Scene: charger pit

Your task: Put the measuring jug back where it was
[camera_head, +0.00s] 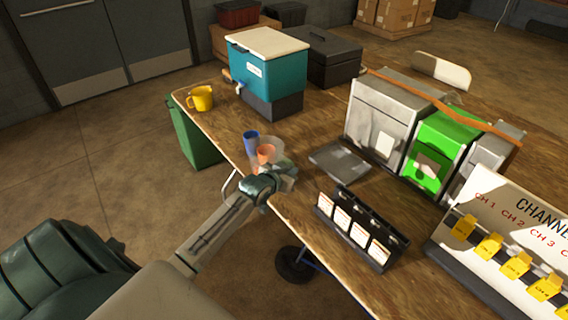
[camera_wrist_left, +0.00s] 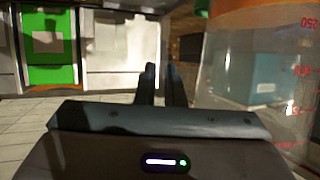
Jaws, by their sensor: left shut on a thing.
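The measuring jug (camera_head: 279,149) is a clear vessel with red markings, standing at the table's left edge just beyond my left gripper (camera_head: 283,175). In the left wrist view the jug (camera_wrist_left: 250,85) fills the right side, beside the dark fingers of my left gripper (camera_wrist_left: 160,82). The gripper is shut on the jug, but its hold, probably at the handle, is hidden. I cannot tell whether the jug touches the tabletop. My right gripper is not in view.
A blue cup (camera_head: 251,140) and an orange cup (camera_head: 265,153) overlap the jug in view. A yellow mug (camera_head: 201,97) and a teal cooler (camera_head: 268,67) stand farther back. A black card rack (camera_head: 358,232) and grey plate (camera_head: 339,162) lie right. Bare wood (camera_head: 222,108) lies near the mug.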

